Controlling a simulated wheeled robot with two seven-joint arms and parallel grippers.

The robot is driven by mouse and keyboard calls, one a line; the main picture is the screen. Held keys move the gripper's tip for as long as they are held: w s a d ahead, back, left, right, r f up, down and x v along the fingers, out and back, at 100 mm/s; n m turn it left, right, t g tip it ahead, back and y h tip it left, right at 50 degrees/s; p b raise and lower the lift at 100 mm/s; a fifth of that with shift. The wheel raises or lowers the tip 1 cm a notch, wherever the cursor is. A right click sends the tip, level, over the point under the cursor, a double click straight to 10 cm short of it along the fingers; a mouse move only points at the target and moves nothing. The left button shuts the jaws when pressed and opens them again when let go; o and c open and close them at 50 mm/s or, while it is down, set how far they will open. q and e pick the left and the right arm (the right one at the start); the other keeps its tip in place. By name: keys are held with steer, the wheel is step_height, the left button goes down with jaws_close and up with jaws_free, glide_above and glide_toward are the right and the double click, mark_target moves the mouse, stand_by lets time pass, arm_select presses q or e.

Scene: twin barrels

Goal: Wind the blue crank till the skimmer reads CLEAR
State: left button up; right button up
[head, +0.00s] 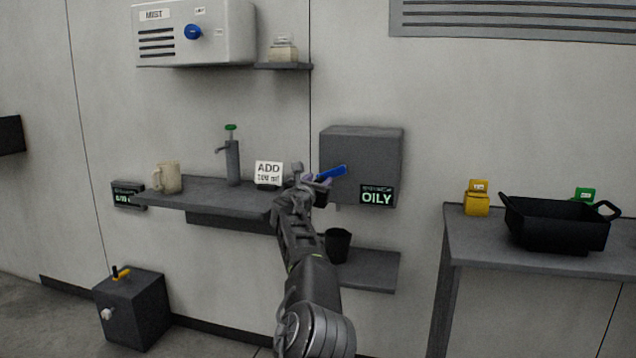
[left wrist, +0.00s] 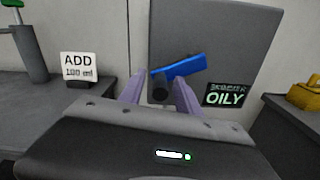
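The grey skimmer box (head: 362,150) is on the wall, and its display (head: 376,195) reads OILY. The blue crank (head: 332,172) sticks out from the box's front; in the left wrist view the blue crank arm (left wrist: 182,67) slants up to the right, with a dark round part (left wrist: 158,91) below its left end. My left gripper (head: 313,181) is at the crank. In the left wrist view its two purple fingers (left wrist: 159,84) stand apart, on either side of the dark part, with gaps showing. Contact cannot be told. My right gripper is not in view.
An ADD card (head: 268,172), a green-topped pump (head: 232,160) and a beige mug (head: 168,177) are on the shelf left of the box. A black cup (head: 338,245) stands on a lower shelf. A black pan (head: 556,222) is on the right table.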

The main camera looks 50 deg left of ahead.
arm_select(q)
steer(key=shift+b+v, duration=0.75)
steer(key=shift+v, duration=0.1)
steer(key=b+v, duration=0.2)
steer(key=v, duration=0.4)
